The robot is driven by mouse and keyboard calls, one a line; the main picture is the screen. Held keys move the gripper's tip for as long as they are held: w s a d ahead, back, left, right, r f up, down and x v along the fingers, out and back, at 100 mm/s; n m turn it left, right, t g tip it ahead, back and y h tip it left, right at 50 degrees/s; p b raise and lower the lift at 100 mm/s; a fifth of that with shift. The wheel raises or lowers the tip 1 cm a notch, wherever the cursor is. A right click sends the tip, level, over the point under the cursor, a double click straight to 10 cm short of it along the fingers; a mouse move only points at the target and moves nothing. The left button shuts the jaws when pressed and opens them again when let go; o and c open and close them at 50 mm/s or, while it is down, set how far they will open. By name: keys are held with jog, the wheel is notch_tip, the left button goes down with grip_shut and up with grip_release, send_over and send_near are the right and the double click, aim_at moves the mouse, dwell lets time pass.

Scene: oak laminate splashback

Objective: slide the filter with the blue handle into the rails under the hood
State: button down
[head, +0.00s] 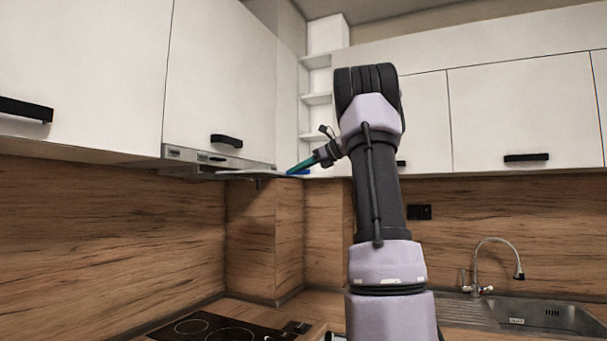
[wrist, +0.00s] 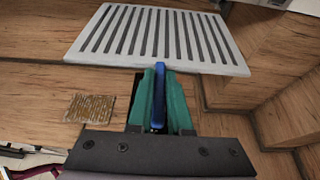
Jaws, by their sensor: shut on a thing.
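The filter (wrist: 160,38) is a flat light-grey slotted panel with a blue handle (wrist: 159,75) at its near edge. My gripper (wrist: 160,88), with green fingers, is shut on the blue handle in the wrist view. In the head view the filter (head: 245,173) shows nearly edge-on, roughly level, just below the hood (head: 205,158), with the blue handle (head: 298,172) at its right end in my gripper (head: 303,166). The hood is a grey metal strip under the white wall cabinet. The rails are not clearly visible, and I cannot tell whether the filter touches them.
A black cooktop (head: 215,328) lies below the hood. White wall cabinets (head: 220,75) stand above and beside it. The wooden splashback (head: 110,225) runs behind. A sink with a tap (head: 545,315) is at the right. The air between hood and cooktop looks clear.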

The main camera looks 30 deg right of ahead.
jog(key=shift+w+a+r, duration=0.75)
jog(key=shift+w+r, duration=0.1)
jog(key=shift+w, duration=0.05)
jog(key=shift+w+a, duration=0.2)
jog(key=shift+w, duration=0.05)
jog(key=shift+w+a, duration=0.9)
jog(key=shift+w, duration=0.35)
jog(key=shift+w+a, duration=0.9)
jog(key=shift+w, duration=0.2)
jog(key=shift+w+a, duration=0.85)
jog(key=shift+w, duration=0.2)
jog(key=shift+w+a, duration=0.7)
jog(key=shift+w, duration=0.2)
